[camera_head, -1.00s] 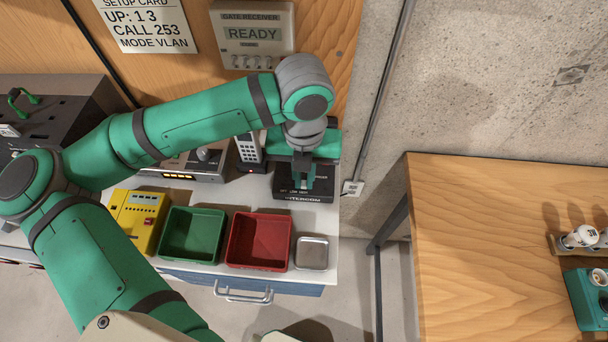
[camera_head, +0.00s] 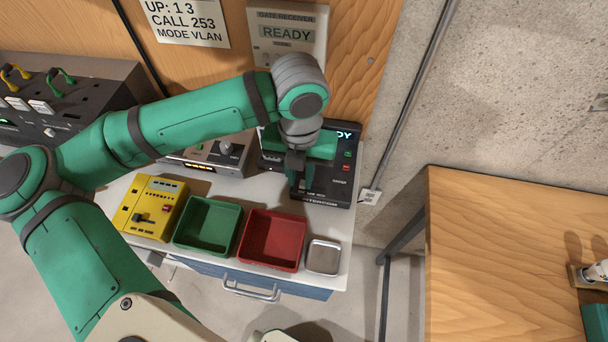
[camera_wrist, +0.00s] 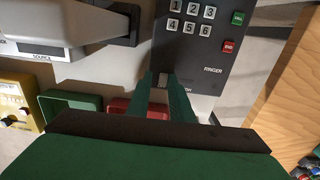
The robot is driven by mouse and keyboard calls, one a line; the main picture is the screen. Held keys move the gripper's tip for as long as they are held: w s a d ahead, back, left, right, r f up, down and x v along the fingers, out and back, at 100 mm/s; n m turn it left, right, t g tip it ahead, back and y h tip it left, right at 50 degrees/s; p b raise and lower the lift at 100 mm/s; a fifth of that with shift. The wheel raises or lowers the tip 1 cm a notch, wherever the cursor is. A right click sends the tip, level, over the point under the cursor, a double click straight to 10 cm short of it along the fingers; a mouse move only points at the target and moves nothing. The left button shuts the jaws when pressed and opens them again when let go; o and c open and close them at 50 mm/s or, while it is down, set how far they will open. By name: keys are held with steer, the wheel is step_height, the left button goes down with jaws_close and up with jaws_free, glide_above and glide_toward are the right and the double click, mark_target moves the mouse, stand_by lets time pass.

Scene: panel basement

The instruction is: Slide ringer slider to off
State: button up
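The intercom (camera_head: 338,185) is a dark panel on the white bench top, partly hidden by my arm. In the wrist view its face (camera_wrist: 196,52) shows number keys, a green and a red button, and the word RINGER. The ringer slider (camera_wrist: 163,80) is a small pale knob below the keys, left of that word. My gripper (camera_wrist: 161,83) has its two green fingers on either side of this knob, slightly apart. Whether they press on it cannot be seen. In the head view my gripper (camera_head: 297,188) points down over the intercom's lower left. The slider's end labels are mostly hidden.
A red tray (camera_head: 271,263), a green tray (camera_head: 207,249) and a yellow box (camera_head: 148,231) stand along the bench's front, with a small metal dish (camera_head: 324,257). A grey unit (camera_head: 210,159) sits left of the intercom. A wooden table (camera_head: 500,250) is at the right.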

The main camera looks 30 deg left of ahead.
mark_target(301, 182)
steer(key=shift+o, duration=0.7)
step_height(301, 182, up, 11)
steer(key=shift+f, duration=0.1)
stand_by(0.5)
